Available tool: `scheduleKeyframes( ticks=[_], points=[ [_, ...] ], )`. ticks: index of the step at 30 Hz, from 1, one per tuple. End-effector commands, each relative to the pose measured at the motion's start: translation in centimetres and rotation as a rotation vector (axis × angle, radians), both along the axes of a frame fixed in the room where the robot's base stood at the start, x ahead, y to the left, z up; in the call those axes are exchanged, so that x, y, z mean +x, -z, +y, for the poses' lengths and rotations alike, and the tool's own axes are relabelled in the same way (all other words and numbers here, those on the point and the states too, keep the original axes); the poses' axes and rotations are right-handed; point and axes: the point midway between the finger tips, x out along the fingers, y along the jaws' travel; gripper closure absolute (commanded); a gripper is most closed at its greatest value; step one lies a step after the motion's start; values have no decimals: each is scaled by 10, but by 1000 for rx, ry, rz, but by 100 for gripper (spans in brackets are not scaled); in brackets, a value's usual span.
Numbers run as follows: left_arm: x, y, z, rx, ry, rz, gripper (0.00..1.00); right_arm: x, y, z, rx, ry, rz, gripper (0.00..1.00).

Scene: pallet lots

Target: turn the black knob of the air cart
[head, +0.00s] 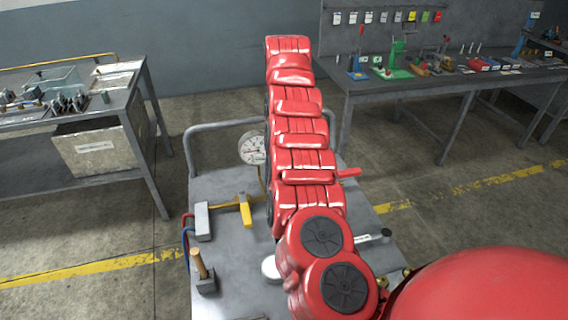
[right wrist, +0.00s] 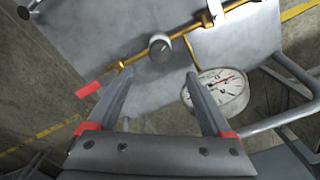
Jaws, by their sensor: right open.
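The air cart (head: 230,185) stands in front of me with a grey top. In the right wrist view, the black knob (right wrist: 159,48) sits in a pale collar on a brass pipe (right wrist: 190,33). My right gripper (right wrist: 158,77) is open and empty, with the knob just beyond its fingertips and roughly between them. I cannot tell how far the tips are from it. In the head view my right arm hides the knob and the gripper. The cart's round gauge (head: 252,148) shows left of the arm, and a red lever (head: 348,173) shows right of it. My left gripper is out of view.
The gauge (right wrist: 218,90) is close beside the right finger in the wrist view, and the red lever (right wrist: 90,88) is to the left. The cart has a grey tube handle (head: 215,126). A tool table (head: 440,82) and a left bench (head: 120,105) stand apart behind.

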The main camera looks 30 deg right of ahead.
Motion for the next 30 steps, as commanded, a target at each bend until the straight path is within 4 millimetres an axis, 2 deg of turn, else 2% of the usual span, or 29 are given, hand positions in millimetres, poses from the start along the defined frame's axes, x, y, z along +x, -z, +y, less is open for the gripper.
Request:
scheduleKeyframes(
  ticks=[1, 4, 5, 9, 27, 30],
  points=[
    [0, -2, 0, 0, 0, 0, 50, 0, -15, -2, 1, 2, -3, 16],
    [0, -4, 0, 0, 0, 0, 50, -1, -34, -2, -1, 3, -1, 16],
    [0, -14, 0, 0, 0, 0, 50, 0, -44, 0, -1, 0, -1, 16],
    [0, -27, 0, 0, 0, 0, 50, 0, -56, 0, 0, 0, 1, 16],
    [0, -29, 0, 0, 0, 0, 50, 0, -58, 0, 1, 0, 1, 16],
    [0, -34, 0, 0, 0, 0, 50, 0, -63, 0, 1, 0, 1, 16]
  ],
)
